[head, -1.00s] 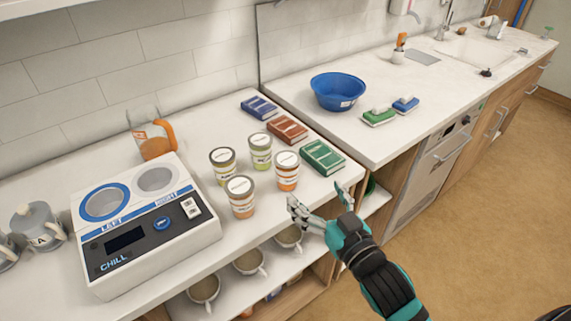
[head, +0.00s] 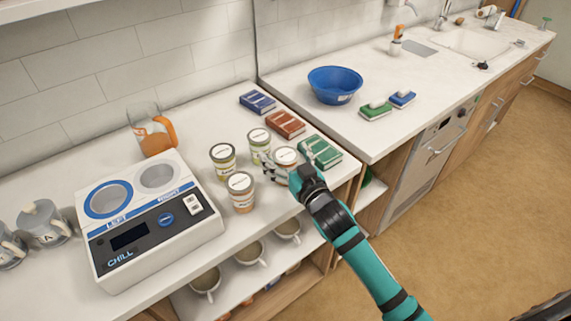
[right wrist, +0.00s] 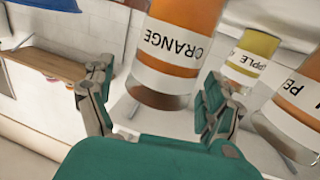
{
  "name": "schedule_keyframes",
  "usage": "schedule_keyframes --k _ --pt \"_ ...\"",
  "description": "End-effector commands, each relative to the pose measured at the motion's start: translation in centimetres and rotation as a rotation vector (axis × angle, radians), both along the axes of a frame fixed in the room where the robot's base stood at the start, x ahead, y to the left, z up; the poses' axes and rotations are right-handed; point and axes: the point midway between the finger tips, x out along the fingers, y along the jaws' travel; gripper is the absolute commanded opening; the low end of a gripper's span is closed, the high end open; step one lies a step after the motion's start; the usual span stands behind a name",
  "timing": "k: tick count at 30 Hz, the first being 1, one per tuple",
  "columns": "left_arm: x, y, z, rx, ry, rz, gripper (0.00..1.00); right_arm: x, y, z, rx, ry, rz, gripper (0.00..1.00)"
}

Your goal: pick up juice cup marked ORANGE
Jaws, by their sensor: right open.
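The juice cup marked ORANGE (head: 286,155) stands on the counter at the front right of a cluster of cups, its lid pale. In the right wrist view the ORANGE label on the cup (right wrist: 172,55) is readable and appears upside down. My right gripper (head: 290,166) is open around this cup, a finger on either side. In the right wrist view the fingers (right wrist: 156,78) flank the cup, the right one close to it; contact is unclear. My left gripper is not in view.
Close by stand a cup marked PE… (right wrist: 300,105), its label cut off, one marked APPLE (right wrist: 248,62), and another lidded cup (head: 222,160). A green book (head: 320,153) lies right of the gripper. The chiller (head: 150,225) and a jug (head: 152,132) are left.

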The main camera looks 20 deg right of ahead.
Motion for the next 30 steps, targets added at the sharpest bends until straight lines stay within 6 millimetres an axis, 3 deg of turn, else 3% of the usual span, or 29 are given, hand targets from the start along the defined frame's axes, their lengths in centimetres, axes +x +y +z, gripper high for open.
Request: schedule_keyframes --k 6,22,30 --pt "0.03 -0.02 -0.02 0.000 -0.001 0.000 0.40 0.06 0.03 -0.02 0.001 0.000 0.000 0.86" --pt "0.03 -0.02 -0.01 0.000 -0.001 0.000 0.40 0.03 0.02 0.04 0.001 -0.002 0.001 0.19" --pt "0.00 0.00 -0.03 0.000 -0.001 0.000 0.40 0.04 0.03 0.19 0.001 -0.002 0.001 0.18"
